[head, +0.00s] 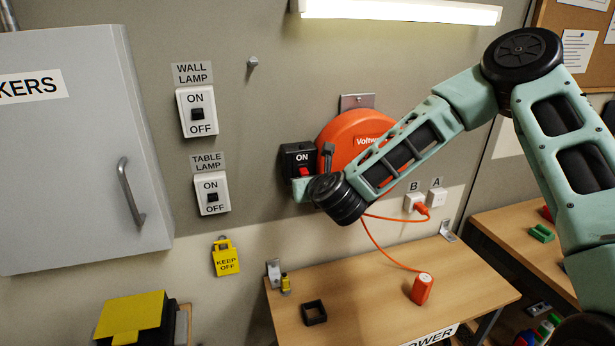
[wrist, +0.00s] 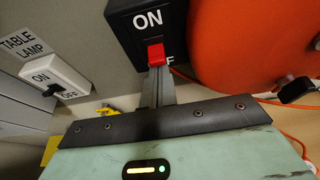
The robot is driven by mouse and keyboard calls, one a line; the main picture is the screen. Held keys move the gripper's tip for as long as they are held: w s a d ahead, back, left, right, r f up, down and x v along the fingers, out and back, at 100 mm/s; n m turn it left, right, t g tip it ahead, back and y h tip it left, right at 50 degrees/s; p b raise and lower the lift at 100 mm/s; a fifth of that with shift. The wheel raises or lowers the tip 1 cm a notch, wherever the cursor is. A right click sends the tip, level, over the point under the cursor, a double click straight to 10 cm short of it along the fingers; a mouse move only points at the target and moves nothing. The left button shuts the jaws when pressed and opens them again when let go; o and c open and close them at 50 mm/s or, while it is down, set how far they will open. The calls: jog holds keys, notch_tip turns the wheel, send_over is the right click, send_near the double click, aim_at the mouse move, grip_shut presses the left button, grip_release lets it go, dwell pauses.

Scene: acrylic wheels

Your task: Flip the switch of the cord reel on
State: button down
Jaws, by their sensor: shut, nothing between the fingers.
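The cord reel (head: 350,132) is a round orange drum on the wall, partly hidden by my arm. On its left is a black switch box (head: 290,158) marked ON at the top and OFF at the bottom. Its red switch (head: 305,171) also shows in the wrist view (wrist: 156,54), below ON and beside the partly hidden OFF. My gripper (wrist: 158,85) is shut and empty. Its fingertips are just below the red switch, very close to it; I cannot tell whether they touch. In the head view my wrist partly hides the gripper (head: 301,188).
Left of the reel are the wall lamp switch (head: 197,112) and table lamp switch (head: 212,194). An orange cord runs to socket B (head: 415,202) and to an orange connector (head: 422,288) on the wooden table (head: 375,300). A grey cabinet (head: 75,150) stands at the left.

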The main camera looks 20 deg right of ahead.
jog(key=shift+r, duration=0.35)
jog(key=shift+r+p, duration=0.35)
jog(key=shift+r, duration=0.4)
jog(key=shift+w, duration=0.1)
